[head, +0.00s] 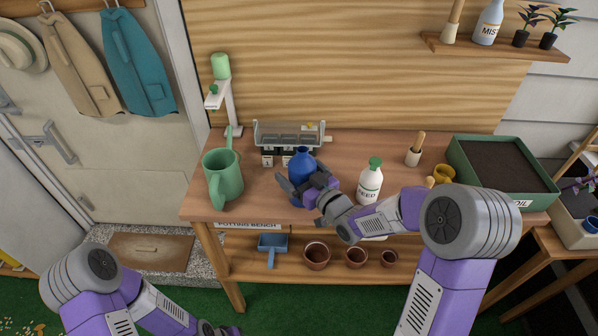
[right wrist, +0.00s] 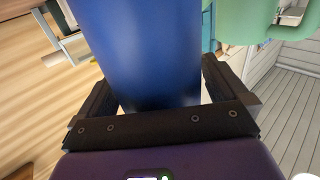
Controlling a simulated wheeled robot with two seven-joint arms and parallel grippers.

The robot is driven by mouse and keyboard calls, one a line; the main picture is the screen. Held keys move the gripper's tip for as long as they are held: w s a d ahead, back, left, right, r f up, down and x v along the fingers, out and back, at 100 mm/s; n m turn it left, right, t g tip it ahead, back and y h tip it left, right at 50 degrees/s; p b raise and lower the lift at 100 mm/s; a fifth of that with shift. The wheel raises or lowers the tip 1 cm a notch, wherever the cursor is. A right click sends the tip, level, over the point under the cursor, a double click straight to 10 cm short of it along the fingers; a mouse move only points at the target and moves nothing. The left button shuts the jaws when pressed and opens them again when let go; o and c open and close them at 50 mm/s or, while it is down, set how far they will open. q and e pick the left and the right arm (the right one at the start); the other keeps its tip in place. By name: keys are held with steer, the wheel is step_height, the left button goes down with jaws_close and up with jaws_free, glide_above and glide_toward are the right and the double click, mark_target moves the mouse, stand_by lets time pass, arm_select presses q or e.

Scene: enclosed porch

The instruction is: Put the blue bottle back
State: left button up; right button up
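The blue bottle (head: 299,163) stands upright over the left half of the potting bench (head: 240,211), in front of a small grey rack (head: 262,139) with white tags. My right gripper (head: 300,184) is around its lower body, one finger on each side. The bottle (right wrist: 150,50) fills most of the space between the fingers in the right wrist view. Whether they press on it is not clear, and its base is partly hidden. My left arm is low at the bottom left; its gripper (head: 218,329) is partly cut off and its fingers are unclear.
A green watering can (head: 222,175) stands left of the bottle, and a white feed bottle (head: 369,184) stands to its right. A soil tray (head: 545,199) fills the bench's right end. A wall shelf (head: 540,52) holds a mist bottle (head: 488,24) and small plants. Pots stand below.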

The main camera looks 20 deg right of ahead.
steer(key=shift+r, duration=0.15)
steer(key=shift+s+d+p, duration=0.15)
steer(key=shift+s+p, duration=0.1)
steer(key=shift+p, duration=0.05)
steer(key=v, duration=0.7)
steer(key=shift+s+d, duration=0.2)
steer(key=shift+s, duration=0.1)
steer(key=shift+b+v, duration=1.85)
steer(key=shift+b, duration=1)
steer(key=shift+a, duration=0.15)
